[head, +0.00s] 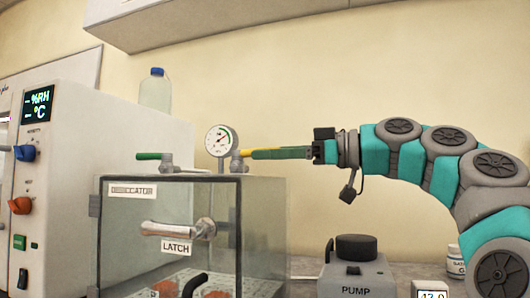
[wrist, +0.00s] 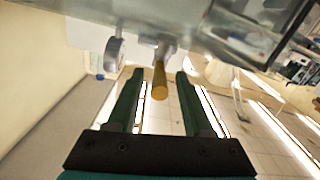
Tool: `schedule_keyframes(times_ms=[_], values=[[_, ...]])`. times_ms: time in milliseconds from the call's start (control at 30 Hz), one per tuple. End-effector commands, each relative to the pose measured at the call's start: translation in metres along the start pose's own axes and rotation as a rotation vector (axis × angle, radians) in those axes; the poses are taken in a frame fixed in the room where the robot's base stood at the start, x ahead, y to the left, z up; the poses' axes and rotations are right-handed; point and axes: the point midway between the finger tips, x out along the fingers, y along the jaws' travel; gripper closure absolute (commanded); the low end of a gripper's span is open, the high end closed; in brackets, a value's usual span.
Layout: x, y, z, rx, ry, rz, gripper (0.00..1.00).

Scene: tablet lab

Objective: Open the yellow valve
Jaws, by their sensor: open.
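The yellow valve's handle (head: 246,153) sticks out to the right from its metal body, on top of the clear desiccator box beside the pressure gauge. My gripper (head: 256,154) reaches in from the right at handle height, and its green fingers overlap the handle. In the wrist view, the yellow handle (wrist: 160,82) lies between the two open fingers (wrist: 160,74). A gap shows on each side, so neither finger appears to touch it. The fingers partly hide the handle in the head view.
The green-handled valve (head: 153,156) and the gauge (head: 220,140) stand left of the yellow valve. The desiccator (head: 267,215) with its latch handle (head: 175,230) is below. A pump (head: 352,272) stands at lower right. A bottle (head: 155,92) is behind.

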Motion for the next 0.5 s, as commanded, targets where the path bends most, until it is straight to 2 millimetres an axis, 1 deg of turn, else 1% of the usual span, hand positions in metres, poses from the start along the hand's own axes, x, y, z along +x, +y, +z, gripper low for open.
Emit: schedule_keyframes(times_ms=[33, 133, 367, 500], values=[[0.0057, 0.0001, -0.0009, 0.001, 0.000, 0.000, 0.49], [0.0126, -0.0002, -0.0005, 0.000, 0.000, 0.000, 0.49], [0.0140, -0.0002, -0.0001, 0.000, 0.000, 0.000, 0.49], [0.0140, -0.0002, 0.0000, 0.000, -0.001, 0.000, 0.64]])
